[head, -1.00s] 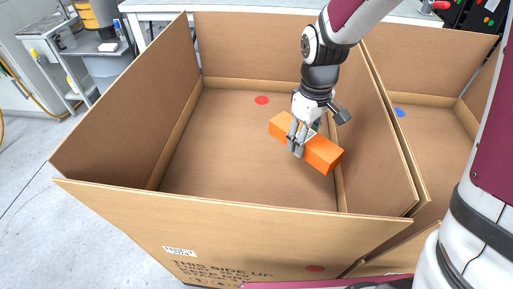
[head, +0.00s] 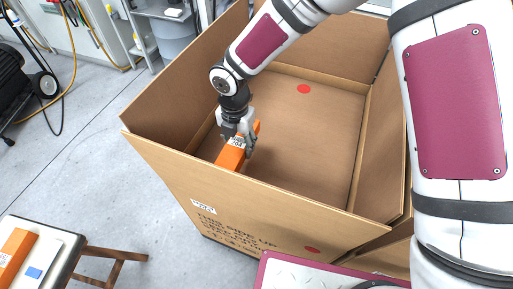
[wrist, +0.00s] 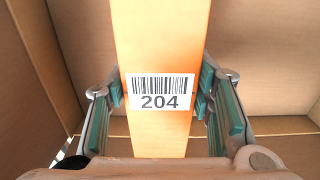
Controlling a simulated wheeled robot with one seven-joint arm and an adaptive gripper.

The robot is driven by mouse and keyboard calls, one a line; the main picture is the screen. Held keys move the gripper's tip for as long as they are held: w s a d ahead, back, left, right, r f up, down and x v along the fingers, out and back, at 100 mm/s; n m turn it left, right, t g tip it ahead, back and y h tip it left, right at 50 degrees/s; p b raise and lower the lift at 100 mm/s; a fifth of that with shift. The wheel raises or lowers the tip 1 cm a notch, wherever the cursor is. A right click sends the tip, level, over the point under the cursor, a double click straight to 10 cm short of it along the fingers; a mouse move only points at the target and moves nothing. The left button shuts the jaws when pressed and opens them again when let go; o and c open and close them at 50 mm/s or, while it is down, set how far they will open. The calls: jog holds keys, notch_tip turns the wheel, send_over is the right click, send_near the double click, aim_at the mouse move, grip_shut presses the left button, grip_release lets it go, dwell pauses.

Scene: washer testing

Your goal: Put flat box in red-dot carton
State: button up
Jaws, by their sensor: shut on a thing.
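The orange flat box (head: 229,157) is long and carries a white label. In the wrist view the box (wrist: 160,40) runs between the fingers, its barcode label reading 204. My gripper (head: 240,143) is shut on it. Box and gripper are within the walls of the cardboard carton (head: 180,165), at its near left. The box's near end meets the line of the front rim; whether it rests on the floor I cannot tell. A red dot (head: 303,89) lies on the carton floor at the back, another red dot (head: 312,250) on its front outer wall.
Another orange box (head: 14,250) lies on a stool (head: 70,262) at lower left, beside a white and blue item. A second carton (head: 385,258) adjoins on the right. The carton floor (head: 310,130) is bare in the middle and right.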

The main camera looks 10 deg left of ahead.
aim_at(238, 141)
notch_tip(238, 141, down, 8)
jog(key=shift+r+b, duration=0.1)
jog(key=shift+b, duration=0.8)
jog(key=o, duration=1.4)
jog(key=shift+f, duration=0.2)
notch_tip(238, 141, up, 12)
jog(key=p, duration=0.3)
jog(key=shift+r, duration=0.15)
